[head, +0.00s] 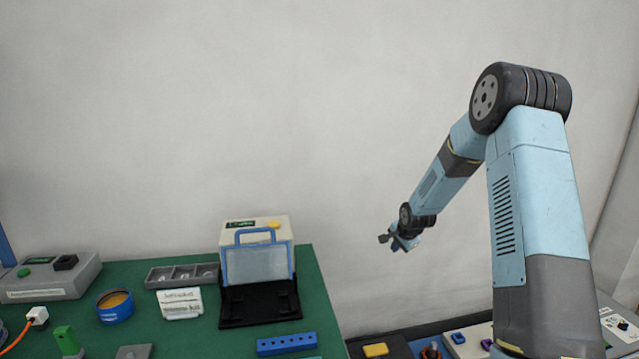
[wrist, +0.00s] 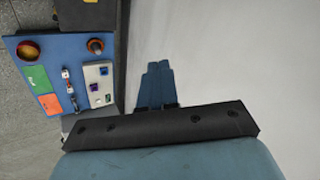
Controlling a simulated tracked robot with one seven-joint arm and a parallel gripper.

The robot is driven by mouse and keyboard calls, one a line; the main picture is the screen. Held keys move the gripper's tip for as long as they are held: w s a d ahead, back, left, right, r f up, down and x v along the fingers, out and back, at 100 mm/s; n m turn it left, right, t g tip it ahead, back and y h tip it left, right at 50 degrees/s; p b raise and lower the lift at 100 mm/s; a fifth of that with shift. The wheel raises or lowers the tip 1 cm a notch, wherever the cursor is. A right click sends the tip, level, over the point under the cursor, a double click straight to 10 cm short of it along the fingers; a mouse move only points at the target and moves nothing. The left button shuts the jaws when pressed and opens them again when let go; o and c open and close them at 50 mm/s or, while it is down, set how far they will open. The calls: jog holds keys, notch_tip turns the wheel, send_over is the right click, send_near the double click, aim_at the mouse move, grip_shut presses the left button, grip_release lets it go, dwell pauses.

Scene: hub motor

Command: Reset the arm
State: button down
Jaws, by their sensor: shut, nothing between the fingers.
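My arm rises at the right of the head view and bends at a high black joint, with the forearm reaching down and left. My gripper (head: 384,239) hangs in the air in front of the bare wall, to the right of the green table. In the wrist view my gripper (wrist: 159,66) shows as two blue fingers side by side, touching, with nothing between them. It touches nothing.
The green table (head: 135,270) bears a clear-fronted box (head: 258,264), a grey tray (head: 183,274), a blue round part (head: 115,306) and a blue block with holes (head: 286,343). A blue panel (wrist: 70,45) with buttons lies left in the wrist view. The air around my gripper is free.

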jog(key=s+a+r+n+h, duration=0.15)
jog(key=s+r+n, duration=0.45)
jog(key=s+r, duration=1.8)
jog(key=s+r+n, duration=0.2)
jog(key=s+r, duration=0.1)
jog(key=s, duration=0.9)
jog(key=s+a+r+n+g, duration=0.1)
jog(key=s+r+n, duration=0.2)
jog(key=s, duration=0.9)
jog(key=shift+v, duration=0.75)
jog(key=shift+y, duration=0.25)
